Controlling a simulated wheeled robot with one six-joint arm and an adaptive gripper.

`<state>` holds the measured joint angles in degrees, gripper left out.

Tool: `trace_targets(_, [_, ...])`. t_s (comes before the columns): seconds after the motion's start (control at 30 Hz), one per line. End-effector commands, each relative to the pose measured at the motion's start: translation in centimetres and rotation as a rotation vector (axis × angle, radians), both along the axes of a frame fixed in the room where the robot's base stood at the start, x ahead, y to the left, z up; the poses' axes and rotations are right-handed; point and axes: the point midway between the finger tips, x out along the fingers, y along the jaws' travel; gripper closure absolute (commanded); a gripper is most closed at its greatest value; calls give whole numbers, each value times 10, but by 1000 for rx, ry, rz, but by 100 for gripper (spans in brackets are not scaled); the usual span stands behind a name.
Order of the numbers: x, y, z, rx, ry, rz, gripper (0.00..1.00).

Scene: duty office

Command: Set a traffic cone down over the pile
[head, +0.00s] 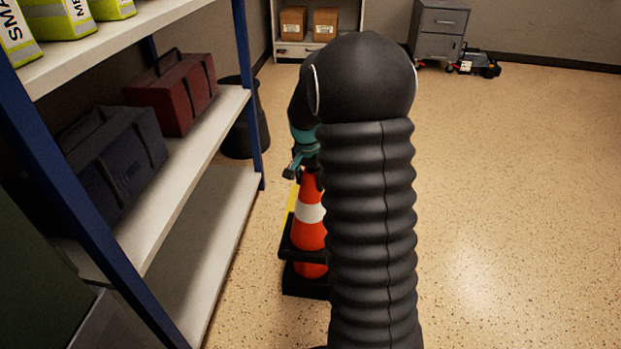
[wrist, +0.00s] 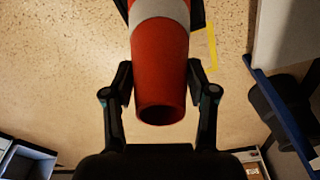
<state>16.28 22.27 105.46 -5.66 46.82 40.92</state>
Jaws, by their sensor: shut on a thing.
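An orange traffic cone (head: 311,235) with a white band and a black base is upright beside the shelf, partly hidden behind my arm. My gripper (head: 304,170) is shut on its top. The wrist view shows the cone's orange top (wrist: 160,65) between the two fingers of my gripper (wrist: 160,78). Directly below the held cone is the pile on the floor, with a strip of orange (head: 312,270) and a black base (head: 303,287) showing. The two bases are apart. I cannot tell whether the held cone rests on the pile or how many cones it has.
A shelf unit (head: 220,120) with a red bag (head: 175,92) and a dark blue bag (head: 118,150) stands close at left. A dark bin (head: 246,135) is behind its post. A grey cabinet (head: 438,32) is at the back. The floor at right is clear.

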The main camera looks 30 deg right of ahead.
Motion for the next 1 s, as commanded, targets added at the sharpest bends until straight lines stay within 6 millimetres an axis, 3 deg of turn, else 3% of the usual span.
trace_targets(1.0, [0, 0, -65, 0, -1, 0, 100])
